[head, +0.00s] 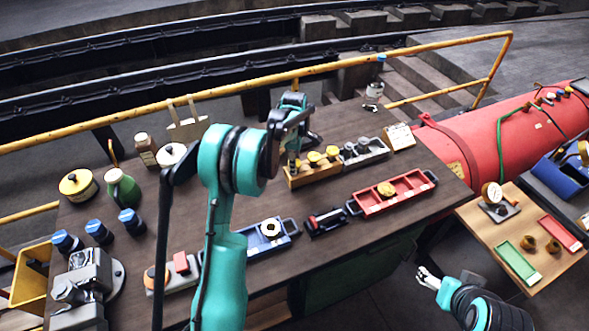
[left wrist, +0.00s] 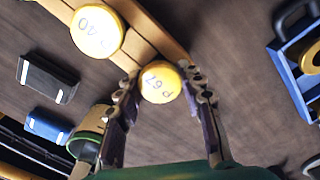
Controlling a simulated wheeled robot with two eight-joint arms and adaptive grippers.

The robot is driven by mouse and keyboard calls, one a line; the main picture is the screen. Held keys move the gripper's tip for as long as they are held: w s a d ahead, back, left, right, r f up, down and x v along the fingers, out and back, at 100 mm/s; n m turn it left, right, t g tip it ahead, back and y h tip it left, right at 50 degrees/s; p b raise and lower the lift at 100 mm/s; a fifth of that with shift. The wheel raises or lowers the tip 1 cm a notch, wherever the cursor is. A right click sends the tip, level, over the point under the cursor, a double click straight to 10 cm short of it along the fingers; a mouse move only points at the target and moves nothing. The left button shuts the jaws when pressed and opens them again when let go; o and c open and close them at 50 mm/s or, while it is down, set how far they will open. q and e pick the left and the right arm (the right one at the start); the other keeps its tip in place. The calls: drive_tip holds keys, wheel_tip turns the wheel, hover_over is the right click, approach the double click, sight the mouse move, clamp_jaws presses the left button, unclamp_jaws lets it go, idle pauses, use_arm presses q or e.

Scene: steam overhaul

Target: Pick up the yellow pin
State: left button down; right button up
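Yellow-topped pins stand in a wooden rack (head: 306,178) on the workbench; two tops, the near one (head: 313,158) and the far one (head: 332,151), show clearly in the head view. My left gripper (head: 293,152) is over the rack's left end, pointing down. In the left wrist view, the yellow pin marked P 67 (left wrist: 160,82) lies between the tips of my open left fingers; any contact is unclear. A larger yellow pin marked P 40 (left wrist: 97,32) stands beside it in the rack. My right gripper (head: 428,277) is open and empty, low beyond the bench's front edge.
A grey tray (head: 378,155) adjoins the rack's right end. A red tray (head: 420,190) and a blue tray (head: 258,250) lie nearer the front. A green jar (head: 123,188) and blue-capped items stand left. A side table (head: 545,262) is at right.

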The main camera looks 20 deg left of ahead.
idle(0.3)
use_arm(q)
wheel_tip(320, 180, up, 4)
drive_tip(key=shift+r+p, duration=0.1)
drive_tip(key=shift+p, duration=0.5)
drive_tip(key=s+d+r+p, duration=0.1)
drive_tip(key=s+d+r, duration=0.4)
drive_tip(key=d, duration=0.5)
drive_tip(key=shift+s+d+r+p, duration=0.15)
drive_tip(key=shift+r+p, duration=0.25)
drive_tip(key=shift+r, duration=0.45)
